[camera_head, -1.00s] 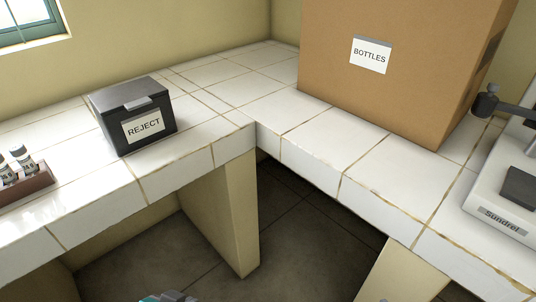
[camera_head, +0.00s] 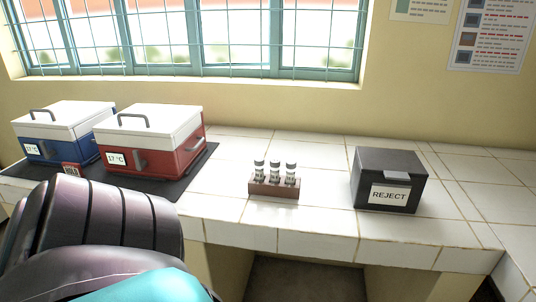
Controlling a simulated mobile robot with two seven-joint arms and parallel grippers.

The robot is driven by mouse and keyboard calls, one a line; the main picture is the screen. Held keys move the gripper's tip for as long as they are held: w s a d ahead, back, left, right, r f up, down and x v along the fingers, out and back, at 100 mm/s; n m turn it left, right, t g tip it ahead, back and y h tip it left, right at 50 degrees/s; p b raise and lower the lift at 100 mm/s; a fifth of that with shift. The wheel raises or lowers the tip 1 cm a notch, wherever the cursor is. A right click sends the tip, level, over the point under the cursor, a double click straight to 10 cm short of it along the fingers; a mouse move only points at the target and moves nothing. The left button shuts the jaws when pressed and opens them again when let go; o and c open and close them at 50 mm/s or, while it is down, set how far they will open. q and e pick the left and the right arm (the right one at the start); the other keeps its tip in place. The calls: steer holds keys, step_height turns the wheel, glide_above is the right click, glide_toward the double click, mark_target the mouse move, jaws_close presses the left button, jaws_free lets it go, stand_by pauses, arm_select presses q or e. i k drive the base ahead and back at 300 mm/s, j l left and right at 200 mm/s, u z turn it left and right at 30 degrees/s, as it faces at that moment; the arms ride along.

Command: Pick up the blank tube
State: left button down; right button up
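Three small tubes with grey caps and white labels stand upright in a brown rack on the white tiled counter. They are the left tube (camera_head: 259,171), the middle tube (camera_head: 275,171) and the right tube (camera_head: 291,172). The rack (camera_head: 274,190) sits near the counter's front edge. The label print is too small to read, so I cannot tell which tube is blank. My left arm fills the lower left of the view, well left of the rack. Neither gripper shows.
A black REJECT box (camera_head: 388,168) stands right of the rack. A red cooler (camera_head: 150,152) and a blue cooler (camera_head: 48,146), both white-lidded, sit on a dark mat (camera_head: 180,184) at left. Tiled counter (camera_head: 225,160) is clear around the rack. A barred window is behind.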

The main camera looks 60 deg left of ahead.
mark_target(275, 163)
steer(key=u, duration=1.9)
steer(key=i+l+u, duration=0.2)
steer(key=i+l, duration=0.15)
steer(key=i, duration=0.1)
